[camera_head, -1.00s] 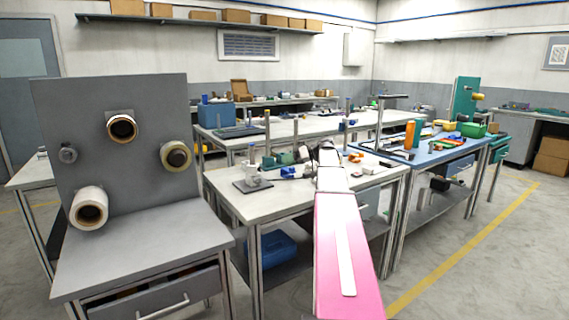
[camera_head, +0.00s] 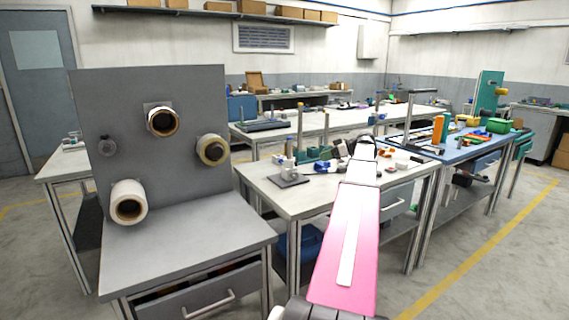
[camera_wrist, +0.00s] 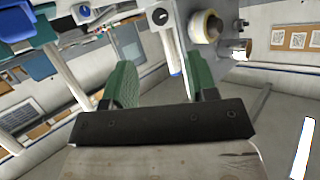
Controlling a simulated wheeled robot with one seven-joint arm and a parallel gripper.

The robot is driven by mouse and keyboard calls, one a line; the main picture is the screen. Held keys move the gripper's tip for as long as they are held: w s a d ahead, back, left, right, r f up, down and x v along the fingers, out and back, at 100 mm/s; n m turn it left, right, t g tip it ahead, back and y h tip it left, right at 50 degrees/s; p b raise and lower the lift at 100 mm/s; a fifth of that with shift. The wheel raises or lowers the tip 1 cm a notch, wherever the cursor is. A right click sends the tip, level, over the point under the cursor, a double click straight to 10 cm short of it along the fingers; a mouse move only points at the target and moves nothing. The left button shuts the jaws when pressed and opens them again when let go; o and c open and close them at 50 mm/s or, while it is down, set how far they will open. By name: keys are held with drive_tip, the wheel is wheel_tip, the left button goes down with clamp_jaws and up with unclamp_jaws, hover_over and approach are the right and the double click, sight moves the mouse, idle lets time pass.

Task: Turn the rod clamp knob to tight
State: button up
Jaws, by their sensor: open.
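My gripper (camera_wrist: 163,82) is open and empty in the wrist view, its two green fingers spread apart. A round black knob with a white mark (camera_wrist: 160,17) shows beyond the fingers at the top of the wrist view. A white fitting with a blue part (camera_wrist: 84,11) shows to its left. I cannot tell which of these, if either, is the rod clamp knob. In the head view, upright rods stand on the benches, one with a small blue clamp-like part (camera_head: 377,119). No tight marking is readable.
A grey panel (camera_head: 150,95) with several reels stands at left on a drawer cabinet. The pale workbench (camera_head: 310,205) carries small parts and a small stand (camera_head: 289,172). A blue-topped bench (camera_head: 440,150) holds tools at right. Open floor lies at the lower right.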

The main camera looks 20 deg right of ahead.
sight(297, 163)
drive_tip(key=x, duration=1)
drive_tip(key=shift+w+a+f, duration=0.15)
drive_tip(key=shift+w+a, duration=0.05)
drive_tip(key=shift+a, duration=0.1)
drive_tip(key=c, duration=0.9)
